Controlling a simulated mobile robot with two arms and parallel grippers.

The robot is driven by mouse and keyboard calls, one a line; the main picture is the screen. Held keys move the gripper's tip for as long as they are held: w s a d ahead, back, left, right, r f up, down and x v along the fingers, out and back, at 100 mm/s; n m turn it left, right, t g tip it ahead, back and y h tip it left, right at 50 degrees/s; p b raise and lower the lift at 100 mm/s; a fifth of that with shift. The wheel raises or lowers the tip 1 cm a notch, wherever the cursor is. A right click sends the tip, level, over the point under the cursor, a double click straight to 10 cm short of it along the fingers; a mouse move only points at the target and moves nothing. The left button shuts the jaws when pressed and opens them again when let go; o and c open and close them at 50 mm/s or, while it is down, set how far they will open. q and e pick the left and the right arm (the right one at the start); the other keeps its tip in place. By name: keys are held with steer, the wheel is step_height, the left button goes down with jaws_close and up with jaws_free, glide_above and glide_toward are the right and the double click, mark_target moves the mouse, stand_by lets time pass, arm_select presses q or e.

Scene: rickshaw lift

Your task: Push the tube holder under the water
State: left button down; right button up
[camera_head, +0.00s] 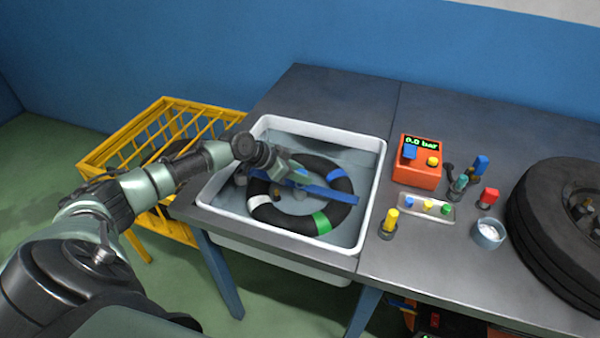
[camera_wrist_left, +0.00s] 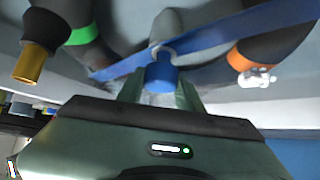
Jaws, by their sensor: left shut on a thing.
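The tube holder is a blue bar (camera_head: 318,189) lying across a black inner tube (camera_head: 267,208) in a white water basin (camera_head: 372,145). The tube has white, green and blue bands. In the left wrist view the blue bar (camera_wrist_left: 220,32) crosses the tube, and its blue knob (camera_wrist_left: 160,74) sits between my finger pads. My left gripper (camera_head: 290,170) reaches in from the left and is shut on this knob. The gripper hides part of the bar and tube in the head view. I cannot tell how deep the tube sits in the water. My right gripper is not in view.
A yellow rack (camera_head: 130,142) stands left of the table. Right of the basin are an orange box (camera_head: 417,172) reading 0.0 bar, a small tray (camera_head: 426,208) with coloured pieces, a grey cup (camera_head: 488,234) and a large tyre (camera_head: 545,240). The tabletop behind the basin is clear.

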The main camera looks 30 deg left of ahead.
arm_select(q)
steer(key=c, duration=1.3)
jaws_free()
steer(key=shift+s+f, duration=0.15)
steer(key=shift+f, duration=0.15)
steer(key=o, duration=0.4)
steer(key=shift+c, duration=0.2)
steer(key=shift+w, duration=0.2)
steer(key=v, duration=0.7)
steer(key=shift+s+a+r+b, duration=0.2)
steer(key=shift+r+b, duration=0.1)
steer(key=shift+b, duration=0.15)
